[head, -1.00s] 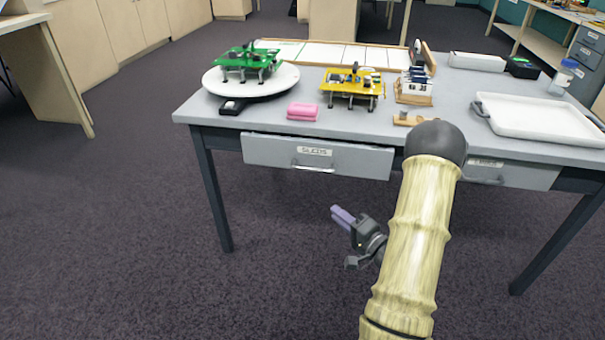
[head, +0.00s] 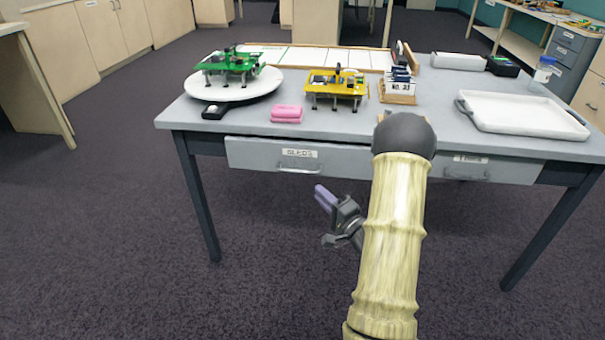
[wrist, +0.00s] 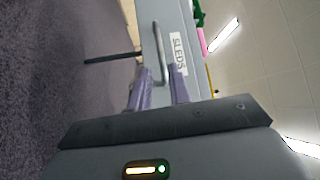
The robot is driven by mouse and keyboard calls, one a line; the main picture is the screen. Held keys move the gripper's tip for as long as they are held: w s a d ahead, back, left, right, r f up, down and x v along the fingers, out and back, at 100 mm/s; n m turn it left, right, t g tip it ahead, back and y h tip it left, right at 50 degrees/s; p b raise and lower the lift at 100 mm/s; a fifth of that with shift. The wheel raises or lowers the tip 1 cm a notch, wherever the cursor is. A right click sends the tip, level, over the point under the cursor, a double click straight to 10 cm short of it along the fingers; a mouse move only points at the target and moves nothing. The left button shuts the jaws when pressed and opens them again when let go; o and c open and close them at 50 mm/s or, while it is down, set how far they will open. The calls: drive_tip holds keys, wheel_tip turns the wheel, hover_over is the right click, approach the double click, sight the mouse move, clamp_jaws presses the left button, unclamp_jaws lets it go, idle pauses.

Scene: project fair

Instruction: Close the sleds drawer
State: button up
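The sleds drawer (head: 260,156) is a grey front labelled SLEDS under the left part of the table, with a metal bar handle (head: 299,168). It looks nearly in, with a thin dark gap under the tabletop; I cannot tell exactly how far out it is. My gripper (head: 325,197), with purple fingers, is below and slightly right of the handle, apart from it. In the wrist view my gripper (wrist: 160,92) is open and empty, its fingers spread toward the drawer front (wrist: 176,20), with the handle (wrist: 161,55) ahead, roughly between them.
A second labelled drawer (head: 490,170) is at the right. The grey tabletop (head: 340,122) bears a white turntable (head: 262,88) with a green board, a yellow board (head: 335,88), a pink block (head: 287,113) and a white tray (head: 525,115). The floor before the table is clear.

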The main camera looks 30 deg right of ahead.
sight(298, 172)
drive_tip(key=b+x, duration=0.2)
drive_tip(key=x, duration=0.9)
drive_tip(key=shift+w+b, duration=0.15)
drive_tip(key=shift+b, duration=0.2)
clamp_jaws()
